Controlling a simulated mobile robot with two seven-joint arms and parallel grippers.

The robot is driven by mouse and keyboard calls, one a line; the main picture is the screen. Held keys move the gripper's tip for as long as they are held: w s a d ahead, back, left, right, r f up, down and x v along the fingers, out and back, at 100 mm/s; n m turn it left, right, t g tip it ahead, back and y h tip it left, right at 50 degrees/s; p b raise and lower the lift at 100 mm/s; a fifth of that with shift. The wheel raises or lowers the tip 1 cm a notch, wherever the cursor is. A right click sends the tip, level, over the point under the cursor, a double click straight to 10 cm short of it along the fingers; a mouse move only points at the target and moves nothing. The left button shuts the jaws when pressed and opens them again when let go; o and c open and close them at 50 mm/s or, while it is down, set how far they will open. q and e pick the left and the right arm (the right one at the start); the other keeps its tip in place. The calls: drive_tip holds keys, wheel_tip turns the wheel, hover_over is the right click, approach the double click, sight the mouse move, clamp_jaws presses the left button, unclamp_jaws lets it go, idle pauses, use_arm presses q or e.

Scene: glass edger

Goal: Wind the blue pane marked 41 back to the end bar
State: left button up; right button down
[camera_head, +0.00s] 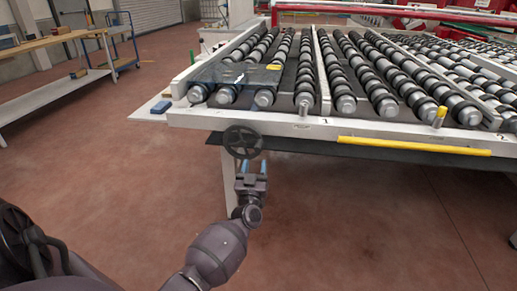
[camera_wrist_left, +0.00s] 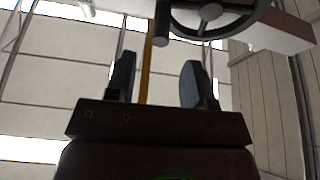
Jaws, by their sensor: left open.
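A see-through dark pane (camera_head: 225,73) lies on the rollers at the near left corner of the roller table. It bears a small white mark and a yellow label; I cannot read a number. A white bar (camera_head: 300,125) runs along the table's near end. A dark handwheel (camera_head: 243,141) hangs below this bar; its rim and hub also show in the left wrist view (camera_wrist_left: 208,12). My left gripper (camera_head: 253,167) is just below the handwheel, pointing up. In the left wrist view its fingers (camera_wrist_left: 158,75) are apart, with the wheel's knob (camera_wrist_left: 161,25) above the gap. My right gripper is out of view.
A yellow bar (camera_head: 412,145) runs along the table's near face, and a yellow peg (camera_head: 440,117) stands farther right. A wooden bench (camera_head: 45,40) and a blue cart (camera_head: 122,47) stand at the left. The floor before the table is clear.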

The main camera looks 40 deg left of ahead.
sight(258, 145)
use_arm(q)
drive_tip(key=b+x, duration=0.1)
drive_tip(key=x, duration=0.5)
drive_tip(key=shift+w+a, duration=0.15)
drive_tip(key=shift+w, duration=0.05)
drive_tip(key=shift+w+a+r, duration=0.25)
drive_tip(key=shift+w, duration=0.15)
drive_tip(key=shift+c, duration=0.5)
clamp_jaws()
